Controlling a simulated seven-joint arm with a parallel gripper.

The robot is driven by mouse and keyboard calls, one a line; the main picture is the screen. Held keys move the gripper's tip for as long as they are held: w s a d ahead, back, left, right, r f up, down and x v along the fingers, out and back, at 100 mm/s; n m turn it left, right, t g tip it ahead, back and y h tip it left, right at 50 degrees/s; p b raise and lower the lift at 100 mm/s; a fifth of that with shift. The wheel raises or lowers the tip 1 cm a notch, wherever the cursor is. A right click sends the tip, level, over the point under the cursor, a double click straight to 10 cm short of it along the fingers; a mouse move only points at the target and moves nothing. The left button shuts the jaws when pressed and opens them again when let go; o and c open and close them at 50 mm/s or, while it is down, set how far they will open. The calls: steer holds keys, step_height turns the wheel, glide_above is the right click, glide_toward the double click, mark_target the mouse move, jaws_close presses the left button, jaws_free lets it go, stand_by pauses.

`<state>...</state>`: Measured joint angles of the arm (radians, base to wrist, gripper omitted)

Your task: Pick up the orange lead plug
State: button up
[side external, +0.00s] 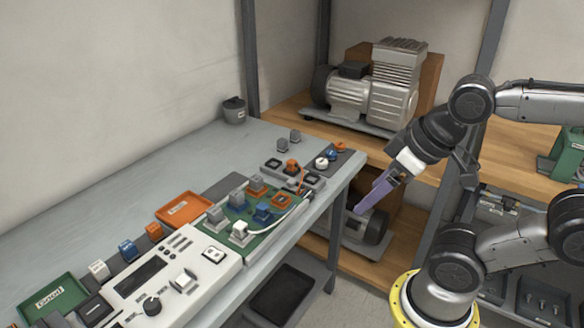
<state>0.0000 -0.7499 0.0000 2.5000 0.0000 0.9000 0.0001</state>
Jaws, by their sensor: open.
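The orange lead plug (292,165) sits at the far right end of the workbench in the side external view, on a dark socket block. An orange lead runs from it down toward the green board (262,236). My gripper (361,209), with long purple fingers, hangs to the right of the bench edge, pointing down and left. It is apart from the plug and holds nothing that I can see. Its fingers overlap in this view, so the gap between them is hidden.
The grey bench (180,163) holds a white control panel (150,292), an orange tray (184,208), a green tray (52,300) and several small coloured blocks. A compressor (375,85) sits on the wooden shelf behind.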

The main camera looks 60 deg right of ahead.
steer(key=shift+c, duration=0.2)
steer(key=shift+c, duration=1.3)
